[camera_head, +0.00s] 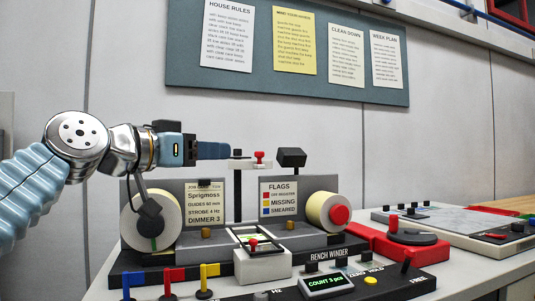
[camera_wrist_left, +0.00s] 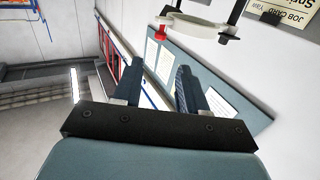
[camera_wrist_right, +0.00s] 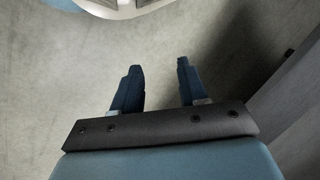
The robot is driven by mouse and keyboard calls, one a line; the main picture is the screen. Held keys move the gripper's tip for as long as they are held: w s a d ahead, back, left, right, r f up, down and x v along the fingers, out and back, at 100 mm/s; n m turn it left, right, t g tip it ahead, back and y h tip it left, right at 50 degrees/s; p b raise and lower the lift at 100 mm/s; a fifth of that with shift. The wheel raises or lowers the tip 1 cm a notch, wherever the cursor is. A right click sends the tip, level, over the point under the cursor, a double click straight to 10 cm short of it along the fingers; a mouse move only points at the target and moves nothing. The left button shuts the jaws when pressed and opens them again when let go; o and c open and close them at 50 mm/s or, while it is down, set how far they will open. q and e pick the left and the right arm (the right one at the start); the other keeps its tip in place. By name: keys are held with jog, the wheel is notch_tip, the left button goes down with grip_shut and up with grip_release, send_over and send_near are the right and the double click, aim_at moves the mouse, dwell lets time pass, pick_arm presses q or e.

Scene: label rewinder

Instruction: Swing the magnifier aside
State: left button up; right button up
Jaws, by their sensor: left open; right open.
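The magnifier (camera_head: 238,164) is a pale ring seen almost edge-on at the top of a black post (camera_head: 238,195), above the middle of the rewinder (camera_head: 290,245). A red knob (camera_head: 259,157) stands at its right side. In the left wrist view the magnifier's ring (camera_wrist_left: 195,27) and red knob (camera_wrist_left: 165,12) show at the top, beyond the fingertips. My left gripper (camera_head: 226,150) is open and empty, level with the magnifier and close to its left end; contact cannot be told. My right gripper (camera_wrist_right: 158,66) is open and empty over bare floor, outside the head view.
A label roll (camera_head: 150,220) sits at the left and another (camera_head: 326,210) at the right. A black box-shaped head (camera_head: 291,157) rises right of the magnifier. Coloured flags (camera_head: 172,275) and a counter (camera_head: 326,285) stand in front. A notice board (camera_head: 290,80) hangs behind.

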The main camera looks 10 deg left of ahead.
pick_arm(q)
jog(key=p+x, duration=0.4)
jog(key=x, duration=0.9)
jog(key=shift+w+d, duration=0.15)
jog(key=shift+w, duration=0.2)
grip_shut()
jog(key=shift+r, duration=0.1)
